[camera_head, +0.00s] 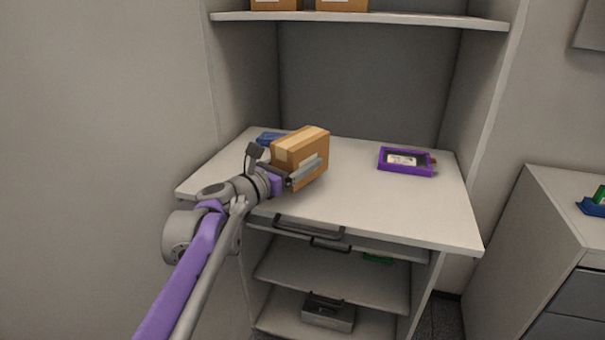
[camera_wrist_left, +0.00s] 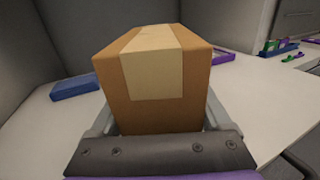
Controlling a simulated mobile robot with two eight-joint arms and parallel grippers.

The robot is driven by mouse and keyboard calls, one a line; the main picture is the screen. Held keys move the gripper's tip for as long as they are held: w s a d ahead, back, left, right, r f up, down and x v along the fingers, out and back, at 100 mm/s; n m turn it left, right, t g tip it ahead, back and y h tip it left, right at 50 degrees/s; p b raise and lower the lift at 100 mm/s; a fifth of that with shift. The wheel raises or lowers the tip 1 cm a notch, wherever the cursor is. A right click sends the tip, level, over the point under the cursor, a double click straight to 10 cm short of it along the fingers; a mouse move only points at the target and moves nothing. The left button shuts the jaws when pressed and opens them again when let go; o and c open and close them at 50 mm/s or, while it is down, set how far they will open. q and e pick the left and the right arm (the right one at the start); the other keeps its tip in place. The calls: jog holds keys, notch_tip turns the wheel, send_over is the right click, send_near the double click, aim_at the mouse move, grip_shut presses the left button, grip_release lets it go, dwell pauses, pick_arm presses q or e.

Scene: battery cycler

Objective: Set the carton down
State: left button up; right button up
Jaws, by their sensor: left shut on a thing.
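A brown carton (camera_head: 313,147) with a paler tape strip is at the left part of the white worktop (camera_head: 370,211) in the head view. My left gripper (camera_head: 305,172) is shut on the carton, with a finger along its near side. In the left wrist view the carton (camera_wrist_left: 155,85) fills the middle, between the two fingers (camera_wrist_left: 160,122). Its underside is hidden, so I cannot tell whether it touches the worktop or hangs just above it. My right gripper is not in view.
A blue tray (camera_head: 270,138) lies behind the carton at the left. A shelf (camera_head: 400,20) with boxes is above. The front middle of the worktop is clear.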

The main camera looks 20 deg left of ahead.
pick_arm(q)
jog(key=shift+f, duration=1.7)
jog(key=shift+f, duration=0.1)
jog(key=o, duration=1.5)
jog(key=shift+s+a, duration=0.1)
jog(key=shift+s, duration=0.1)
jog(key=v, duration=1.1)
jog(key=shift+s+a+b, duration=0.1)
jog(key=shift+s+b, duration=0.15)
jog(key=shift+b, duration=0.1)
